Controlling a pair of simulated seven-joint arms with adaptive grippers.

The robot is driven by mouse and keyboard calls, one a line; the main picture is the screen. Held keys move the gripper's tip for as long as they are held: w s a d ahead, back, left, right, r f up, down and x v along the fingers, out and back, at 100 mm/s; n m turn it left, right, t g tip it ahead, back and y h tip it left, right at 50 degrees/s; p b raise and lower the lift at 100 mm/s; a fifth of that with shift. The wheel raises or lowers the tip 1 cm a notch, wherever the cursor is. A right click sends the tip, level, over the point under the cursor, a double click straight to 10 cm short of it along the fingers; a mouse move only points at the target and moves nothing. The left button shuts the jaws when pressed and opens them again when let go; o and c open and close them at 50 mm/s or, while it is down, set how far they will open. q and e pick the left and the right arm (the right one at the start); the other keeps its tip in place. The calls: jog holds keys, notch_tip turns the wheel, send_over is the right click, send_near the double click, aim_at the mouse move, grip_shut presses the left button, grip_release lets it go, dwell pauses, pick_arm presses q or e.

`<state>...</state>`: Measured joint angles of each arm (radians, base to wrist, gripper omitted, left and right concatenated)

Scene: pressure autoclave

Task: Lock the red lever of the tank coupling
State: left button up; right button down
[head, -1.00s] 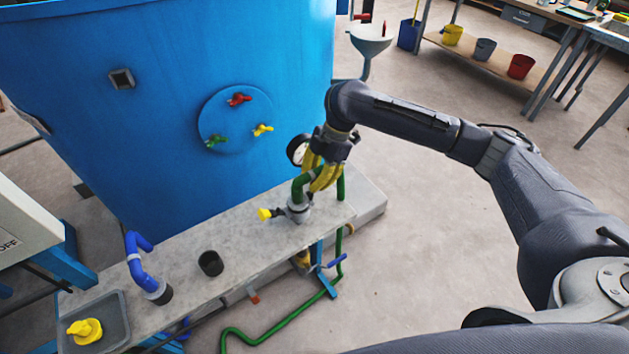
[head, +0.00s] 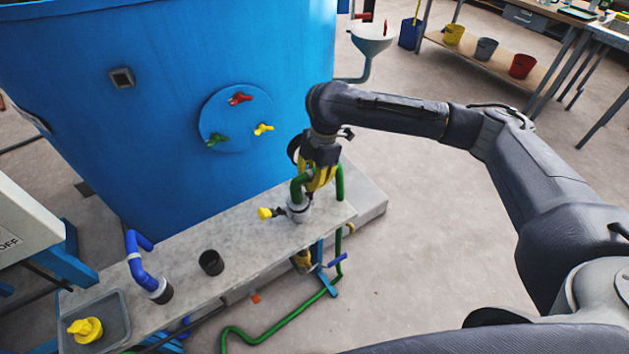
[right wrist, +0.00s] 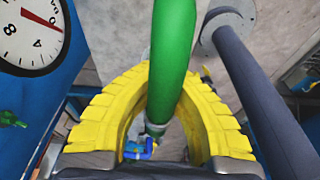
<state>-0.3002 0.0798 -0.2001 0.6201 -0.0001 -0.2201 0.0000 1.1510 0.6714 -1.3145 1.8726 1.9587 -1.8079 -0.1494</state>
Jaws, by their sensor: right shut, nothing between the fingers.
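Three levers sit on the round blue plate (head: 232,118) of the tank (head: 180,60): a red one (head: 239,98) at the top, a green one (head: 217,139) and a yellow one (head: 264,129). A small orange-red piece (head: 255,298) shows low beneath the bench; I cannot tell what it is. My right gripper (head: 318,187) is over the bench's right end, by the bent green pipe (head: 298,186). In the right wrist view its yellow fingers (right wrist: 150,85) are shut, with the green pipe (right wrist: 173,60) crossing in front of them. My left gripper is out of view.
The bench (head: 245,240) holds a blue bent pipe (head: 143,272), a black cup (head: 211,262) and a grey tray (head: 122,330) with a yellow part. A gauge (right wrist: 28,35) is close to the gripper.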

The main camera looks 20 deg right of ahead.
jog(key=shift+s+a+r, duration=0.15)
jog(key=shift+a+r, duration=0.05)
jog(key=shift+a, duration=0.3)
jog(key=c, duration=2.2)
grip_release()
jog(key=c, duration=1.9)
grip_release()
jog(key=shift+c, duration=0.2)
jog(key=o, duration=0.7)
jog(key=shift+d+f, duration=0.1)
jog(key=shift+d, duration=0.1)
jog(key=shift+r, duration=0.35)
jog(key=v, duration=1.1)
jog(key=shift+r, duration=0.15)
